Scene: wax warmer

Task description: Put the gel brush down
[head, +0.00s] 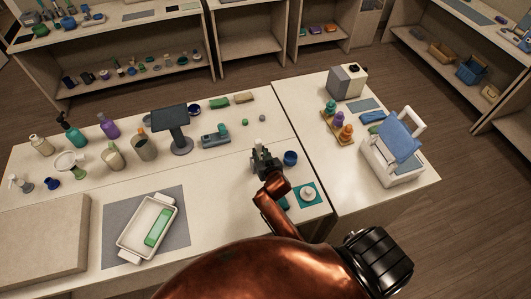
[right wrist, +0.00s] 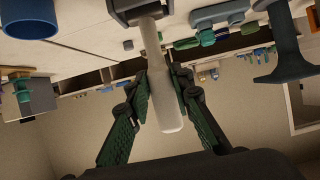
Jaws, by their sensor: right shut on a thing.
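My right gripper (head: 264,160) is over the right part of the long table, its arm coming up from below. In the right wrist view its two green-padded fingers (right wrist: 160,85) are shut on a pale, rounded handle (right wrist: 166,110), which I take as the gel brush. The handle runs up between the fingers to a dark grey piece (right wrist: 132,10) at the top edge; I cannot tell whether that is part of the brush or a holder. In the head view only a small pale tip (head: 262,145) shows at the gripper. My left gripper is out of view.
A blue cup (head: 290,158) stands just right of the gripper, and a teal mat (head: 313,201) with a white item lies nearer. A dark stand (head: 171,118) and a grey-blue device (head: 214,138) are to the left. A white tray (head: 131,238) lies on a grey mat (head: 180,212).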

